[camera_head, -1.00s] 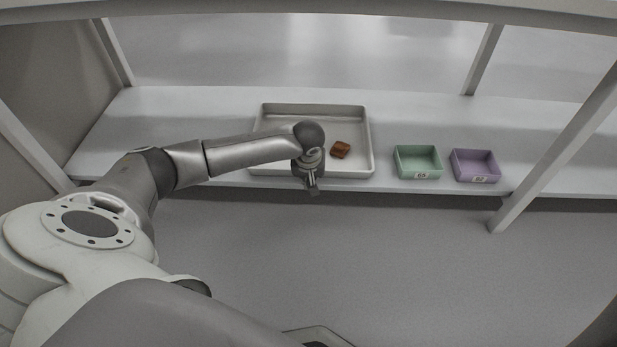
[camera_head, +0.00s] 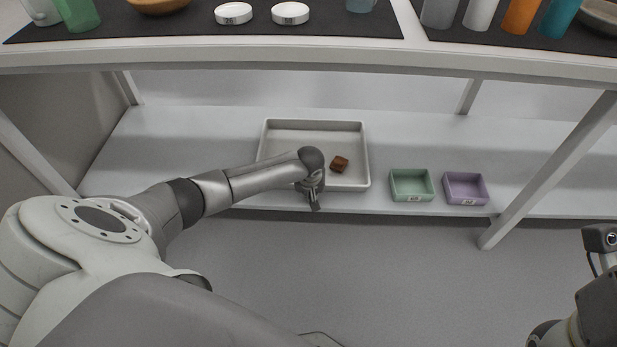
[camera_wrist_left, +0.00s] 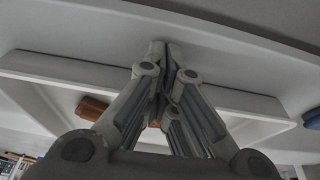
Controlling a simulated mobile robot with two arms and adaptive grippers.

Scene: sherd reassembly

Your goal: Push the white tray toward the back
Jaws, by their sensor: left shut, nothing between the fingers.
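The white tray (camera_head: 366,150) lies on the lower shelf, set back a little from its front edge. A brown sherd (camera_head: 340,164) lies inside it, towards the right. My left gripper (camera_head: 315,205) is at the tray's front side, fingers shut and empty. My arm hides part of the tray's front left. In the left wrist view the closed fingertips (camera_wrist_left: 160,48) are close against the tray's pale wall (camera_wrist_left: 225,98); contact is hard to tell. The sherd (camera_wrist_left: 92,107) shows there, and a second brown patch (camera_wrist_left: 154,124) shows between the finger links.
A green box (camera_head: 411,186) and a purple box (camera_head: 465,189) stand right of the tray. A post (camera_head: 545,170) rises at the right. The upper tabletop (camera_head: 220,57) holds several items above the shelf. Shelf behind the tray is clear. Part of my right arm (camera_head: 590,305) shows lower right.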

